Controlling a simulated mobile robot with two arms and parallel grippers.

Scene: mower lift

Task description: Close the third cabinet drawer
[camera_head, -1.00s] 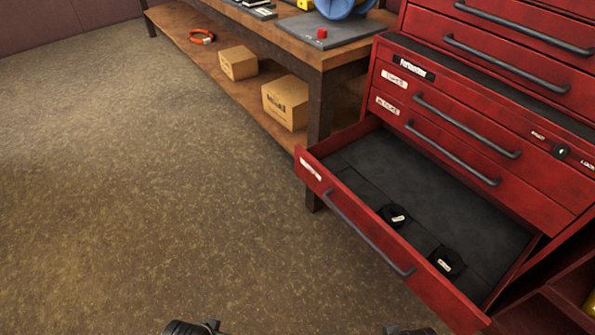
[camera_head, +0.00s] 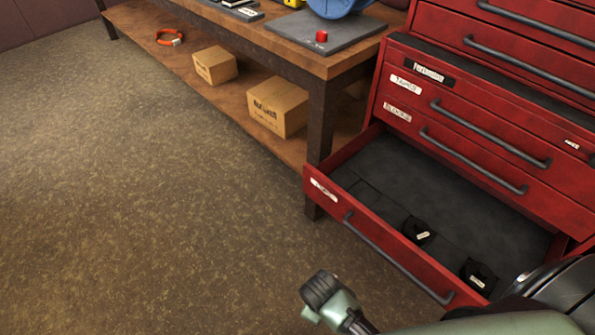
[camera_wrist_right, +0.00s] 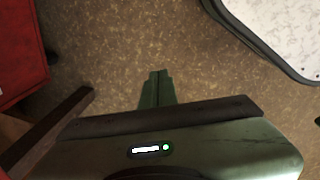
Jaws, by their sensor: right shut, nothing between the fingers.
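The red tool cabinet (camera_head: 470,110) stands at the right in the head view. Its third lower drawer (camera_head: 385,245) is pulled well out, below two shut labelled drawers. It has a dark liner, a long grey handle (camera_head: 395,258) and two small black items (camera_head: 416,231) inside. My green and black right arm crosses the bottom right, in front of the drawer's near end; I cannot tell whether it touches the drawer. In the right wrist view my right gripper (camera_wrist_right: 157,76) is shut and empty, above the floor. Red cabinet surface (camera_wrist_right: 20,55) shows at that view's left. My left gripper is out of view.
A wooden workbench (camera_head: 300,55) stands left of the cabinet, its leg close to the drawer's left end. Boxes (camera_head: 278,106) sit on its lower shelf. The floor (camera_head: 150,220) in front is clear. A pale dark-edged object (camera_wrist_right: 285,35) lies in the wrist view's upper right.

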